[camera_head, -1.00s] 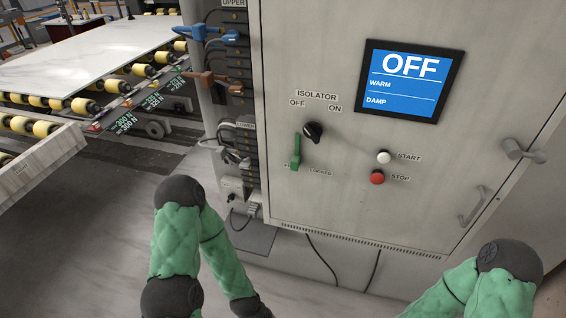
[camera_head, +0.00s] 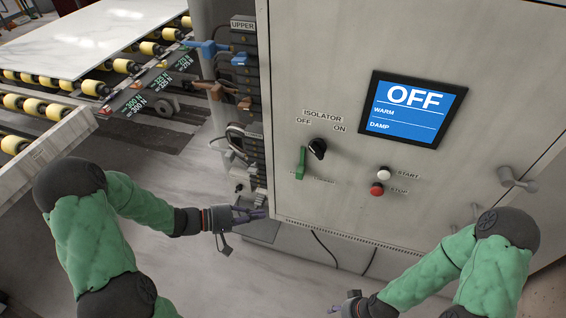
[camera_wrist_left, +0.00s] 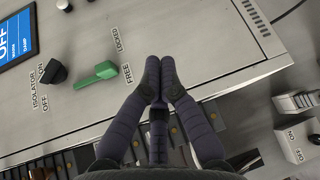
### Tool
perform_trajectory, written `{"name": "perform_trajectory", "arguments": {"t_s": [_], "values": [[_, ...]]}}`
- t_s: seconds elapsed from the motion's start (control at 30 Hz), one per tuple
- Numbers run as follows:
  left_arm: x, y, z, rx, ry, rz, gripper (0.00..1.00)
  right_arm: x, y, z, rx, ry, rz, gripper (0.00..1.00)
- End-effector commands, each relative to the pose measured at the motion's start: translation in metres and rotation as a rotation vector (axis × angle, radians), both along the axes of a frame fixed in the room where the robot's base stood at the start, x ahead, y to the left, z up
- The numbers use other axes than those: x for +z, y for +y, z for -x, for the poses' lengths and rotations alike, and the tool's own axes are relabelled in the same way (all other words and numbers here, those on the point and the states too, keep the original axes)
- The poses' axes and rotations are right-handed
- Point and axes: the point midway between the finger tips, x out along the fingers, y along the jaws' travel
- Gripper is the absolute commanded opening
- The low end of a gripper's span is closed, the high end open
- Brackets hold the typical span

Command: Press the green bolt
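The green bolt (camera_head: 300,163) is a small green lever on the cabinet front, below the black isolator knob (camera_head: 318,149). It stands nearly upright, with its lower end by the FREE label. In the left wrist view the bolt (camera_wrist_left: 97,76) lies left of my fingers, apart from them. My left gripper (camera_head: 262,214) is low beside the cabinet's lower left corner, below and left of the bolt. Its fingertips (camera_wrist_left: 160,64) are together with nothing between them. My right gripper (camera_head: 335,308) is at the bottom edge, partly cut off; its fingers are not clear.
A screen (camera_head: 407,108) reads OFF. A white START button (camera_head: 384,173) and red STOP button (camera_head: 377,189) sit right of the bolt. Coloured connectors (camera_head: 245,60) line the cabinet's left side. A roller conveyor (camera_head: 115,85) carries a pale slab (camera_head: 90,38).

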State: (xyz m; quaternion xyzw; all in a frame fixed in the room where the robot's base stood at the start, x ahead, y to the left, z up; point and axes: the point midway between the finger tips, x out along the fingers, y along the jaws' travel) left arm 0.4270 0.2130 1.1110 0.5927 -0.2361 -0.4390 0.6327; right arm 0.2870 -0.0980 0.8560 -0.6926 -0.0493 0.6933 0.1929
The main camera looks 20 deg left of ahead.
Motion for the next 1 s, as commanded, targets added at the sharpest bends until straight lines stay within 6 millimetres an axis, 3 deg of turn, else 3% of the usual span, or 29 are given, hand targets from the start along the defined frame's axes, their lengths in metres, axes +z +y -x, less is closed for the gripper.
{"name": "perform_trajectory", "arguments": {"t_s": [0.03,0.1,0.2,0.3,0.77,1.0], "values": [[0.025,0.014,-0.009,0.048,-0.064,0.017,0.0,0.008,0.0,0.0,0.0,0.0,0.0,0.45],[0.048,0.029,-0.017,0.099,-0.144,0.037,0.0,0.012,0.0,0.0,0.0,0.0,0.0,0.45],[0.073,0.045,-0.025,0.15,-0.228,0.053,0.0,0.016,0.0,0.0,0.0,0.0,0.0,0.45],[0.085,0.054,-0.028,0.179,-0.274,0.061,0.0,0.018,0.0,0.0,0.0,0.0,0.0,0.45],[0.088,0.054,-0.031,0.185,-0.288,0.064,0.0,0.018,0.0,0.0,0.0,0.0,0.0,0.45],[0.089,0.031,-0.051,0.182,-0.286,0.066,0.0,0.023,0.0,0.0,0.0,0.0,0.0,0.45]]}}
